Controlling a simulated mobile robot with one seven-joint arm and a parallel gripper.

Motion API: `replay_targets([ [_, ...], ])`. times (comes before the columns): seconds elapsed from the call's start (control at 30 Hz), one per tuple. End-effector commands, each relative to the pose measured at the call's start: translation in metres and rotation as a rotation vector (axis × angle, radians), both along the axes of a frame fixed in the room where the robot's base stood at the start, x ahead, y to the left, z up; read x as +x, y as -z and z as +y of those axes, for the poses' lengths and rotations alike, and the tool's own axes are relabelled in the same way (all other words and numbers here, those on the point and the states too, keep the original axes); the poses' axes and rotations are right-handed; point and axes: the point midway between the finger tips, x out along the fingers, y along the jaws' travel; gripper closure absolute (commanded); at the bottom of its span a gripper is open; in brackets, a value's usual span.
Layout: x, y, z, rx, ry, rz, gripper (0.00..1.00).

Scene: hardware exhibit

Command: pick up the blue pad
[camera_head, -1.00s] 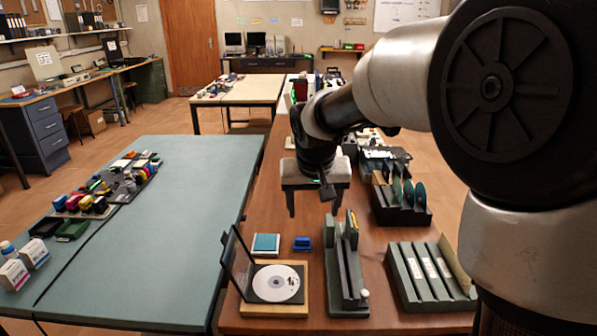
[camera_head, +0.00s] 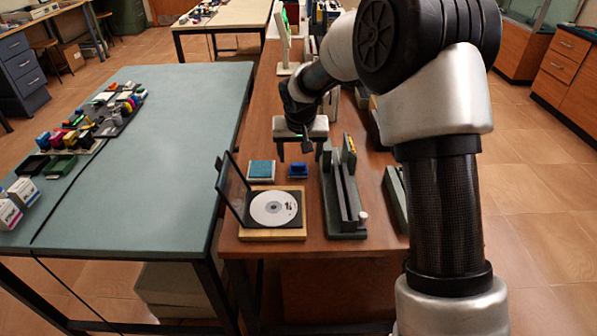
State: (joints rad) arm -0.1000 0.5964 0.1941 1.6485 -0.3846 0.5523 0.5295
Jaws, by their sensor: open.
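A flat square teal-blue pad (camera_head: 261,169) lies on a pale base on the brown table, behind the disc case. A small, darker blue block (camera_head: 298,170) sits just to its right. My gripper (camera_head: 300,156) is open and points down, its two fingers spread apart. It shows just behind the blue block and to the right of the pad. It appears empty and is not touching the pad. Its exact height above the table is hard to tell.
An open disc case (camera_head: 274,209) with its lid upright stands in front of the pad. A green slotted rack (camera_head: 344,205) stands to the right. The teal table (camera_head: 150,170) at left has a wide clear area.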

Motion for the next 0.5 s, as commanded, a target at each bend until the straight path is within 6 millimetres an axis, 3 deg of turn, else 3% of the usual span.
replay_targets([
  [0.17,0.002,0.011,0.001,0.000,0.001,0.001,0.34],
  [0.4,0.010,0.046,0.003,0.000,0.000,0.002,0.34],
  [0.5,0.013,0.052,0.003,0.001,0.000,0.000,0.34],
])
